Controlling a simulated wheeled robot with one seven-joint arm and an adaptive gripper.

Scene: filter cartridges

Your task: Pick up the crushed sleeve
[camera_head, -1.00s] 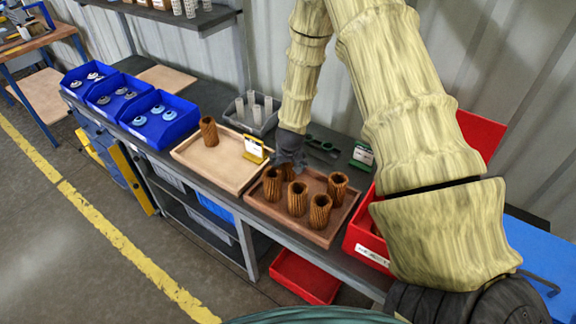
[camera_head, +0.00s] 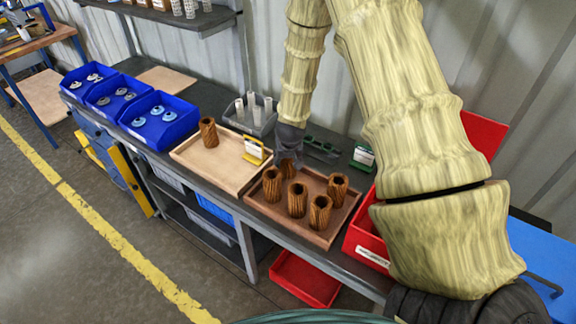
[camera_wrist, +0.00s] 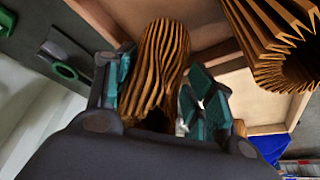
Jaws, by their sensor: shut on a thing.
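My gripper (camera_head: 288,154) is at the back of the dark brown wooden tray (camera_head: 262,206). It is shut on a brown pleated sleeve (camera_head: 289,168), held from above. In the wrist view the held sleeve (camera_wrist: 162,62) sits between the teal finger pads. Its upper end looks rounded and narrowed, and its lower part is hidden by the gripper body. Several other brown pleated sleeves stand upright in the same tray, such as the front one (camera_head: 319,212) and the right one (camera_head: 337,187). A neighbouring sleeve (camera_wrist: 275,45) shows open-ended at the right of the wrist view.
A light wooden tray (camera_head: 225,182) to the left holds one upright sleeve (camera_head: 208,132) and a yellow-framed sign (camera_head: 254,150). Blue bins (camera_head: 160,117) stand further left. A grey bin (camera_head: 249,115) is behind. A red bin (camera_head: 366,243) stands close on the right.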

